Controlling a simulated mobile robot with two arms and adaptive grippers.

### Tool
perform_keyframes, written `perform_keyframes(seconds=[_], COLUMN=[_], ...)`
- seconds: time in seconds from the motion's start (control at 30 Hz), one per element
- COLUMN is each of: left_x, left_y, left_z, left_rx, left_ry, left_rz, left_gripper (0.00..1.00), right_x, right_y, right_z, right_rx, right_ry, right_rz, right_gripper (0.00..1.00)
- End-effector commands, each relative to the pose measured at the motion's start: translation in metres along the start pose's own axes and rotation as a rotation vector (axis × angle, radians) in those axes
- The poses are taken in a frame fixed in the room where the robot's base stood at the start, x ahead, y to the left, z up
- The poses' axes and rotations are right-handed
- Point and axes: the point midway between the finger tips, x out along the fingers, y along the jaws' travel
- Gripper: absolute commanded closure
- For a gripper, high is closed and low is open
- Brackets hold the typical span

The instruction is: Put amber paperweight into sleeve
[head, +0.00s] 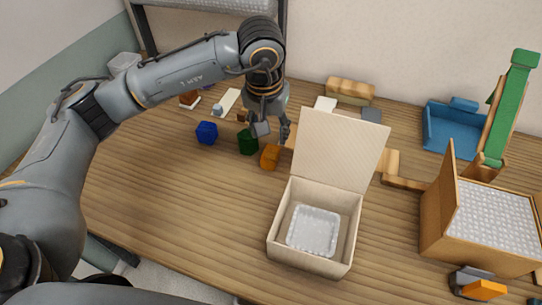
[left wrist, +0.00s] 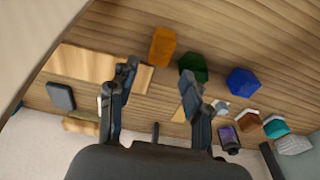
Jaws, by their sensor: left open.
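The amber paperweight (head: 270,157) is an orange faceted block on the wooden table, just behind and left of the open cardboard box. In the left wrist view the amber paperweight (left wrist: 162,46) lies beyond the fingertips. My left gripper (head: 273,130) is open and empty, above and just behind the paperweight; in the left wrist view its fingers (left wrist: 159,78) are spread apart. A white translucent padded piece (head: 314,230), which may be the sleeve, lies inside the open box (head: 279,225). My right gripper is not in view.
A green block (head: 248,142) and a blue block (head: 207,132) stand left of the paperweight. The box's raised lid (head: 338,147) stands close to its right. A bubble-wrap-filled box (head: 437,220) and a blue tray (head: 440,138) are at right. The table's left front is clear.

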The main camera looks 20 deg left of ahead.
Motion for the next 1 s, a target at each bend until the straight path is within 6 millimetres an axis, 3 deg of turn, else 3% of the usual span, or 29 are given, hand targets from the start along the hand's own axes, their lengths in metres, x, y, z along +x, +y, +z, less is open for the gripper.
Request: perform_keyframes(seconds=[0.2, 0.47, 0.7, 1.0], left_x=[0.040, 0.060, 0.095, 0.107], left_y=[0.000, -0.001, -0.003, -0.003], left_z=[0.000, 0.000, -0.001, -0.002], left_rx=[-0.001, 0.000, -0.002, 0.001], left_ry=[-0.004, -0.005, -0.005, -0.001], left_rz=[0.000, 0.000, 0.001, 0.001], left_gripper=[0.51, 0.51, 0.51, 0.51], right_x=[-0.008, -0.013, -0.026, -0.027], right_y=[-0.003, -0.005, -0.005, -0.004], right_z=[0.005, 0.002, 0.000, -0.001], right_rx=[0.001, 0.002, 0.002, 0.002], right_ry=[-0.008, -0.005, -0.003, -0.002], right_rz=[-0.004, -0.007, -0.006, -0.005], right_gripper=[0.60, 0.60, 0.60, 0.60])
